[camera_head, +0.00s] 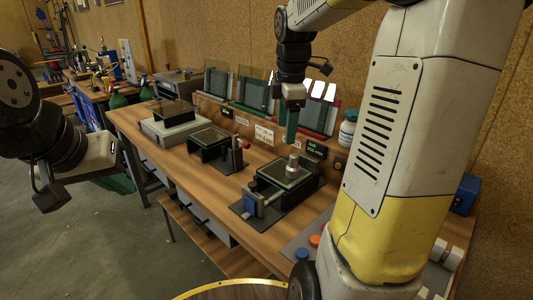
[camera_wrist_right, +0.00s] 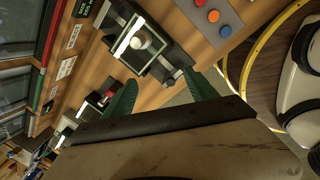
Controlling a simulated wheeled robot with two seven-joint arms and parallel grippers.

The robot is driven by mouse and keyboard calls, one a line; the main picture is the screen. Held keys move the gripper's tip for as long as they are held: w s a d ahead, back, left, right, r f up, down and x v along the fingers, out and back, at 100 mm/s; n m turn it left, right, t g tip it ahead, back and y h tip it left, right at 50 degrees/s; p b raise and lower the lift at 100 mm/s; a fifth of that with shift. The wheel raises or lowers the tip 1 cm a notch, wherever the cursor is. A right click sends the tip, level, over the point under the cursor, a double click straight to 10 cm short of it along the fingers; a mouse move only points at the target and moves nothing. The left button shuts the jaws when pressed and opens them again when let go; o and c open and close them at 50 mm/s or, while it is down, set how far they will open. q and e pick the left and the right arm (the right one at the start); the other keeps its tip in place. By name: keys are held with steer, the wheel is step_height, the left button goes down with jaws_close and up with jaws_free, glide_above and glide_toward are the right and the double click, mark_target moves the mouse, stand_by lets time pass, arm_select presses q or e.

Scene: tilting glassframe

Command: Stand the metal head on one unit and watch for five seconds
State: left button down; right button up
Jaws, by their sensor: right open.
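The metal head (camera_head: 293,163) stands upright on the glass of the nearest unit (camera_head: 284,174). It also shows in the right wrist view (camera_wrist_right: 140,40), round-topped, on the glass inside the unit's dark frame. My right gripper (camera_head: 291,127) hangs above and apart from the head, with green fingers. In the right wrist view the fingers (camera_wrist_right: 160,92) are spread with nothing between them. A middle unit (camera_head: 209,137) and a far unit (camera_head: 174,111) have bare glass. My left gripper (camera_head: 118,172) is at the left, away from the bench; its finger gap is unclear.
Framed dark panels (camera_head: 252,92) stand along the back of the bench. A white jar (camera_head: 347,133) stands at the back right. A grey panel with coloured buttons (camera_wrist_right: 213,16) lies right of the nearest unit. A yellow-rimmed round top (camera_head: 235,288) is in front.

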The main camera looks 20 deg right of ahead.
steer(key=s+a+m+t+y, duration=0.1)
steer(key=s+a+m, duration=0.3)
steer(key=s+m, duration=0.4)
steer(key=s+a+m+t+y, duration=0.1)
steer(key=s+a+m+t, duration=0.2)
steer(key=s+m, duration=0.5)
steer(key=shift+s+a+m, duration=0.3)
steer(key=shift+s+a, duration=0.05)
steer(key=shift+s, duration=0.25)
stand_by(4.5)
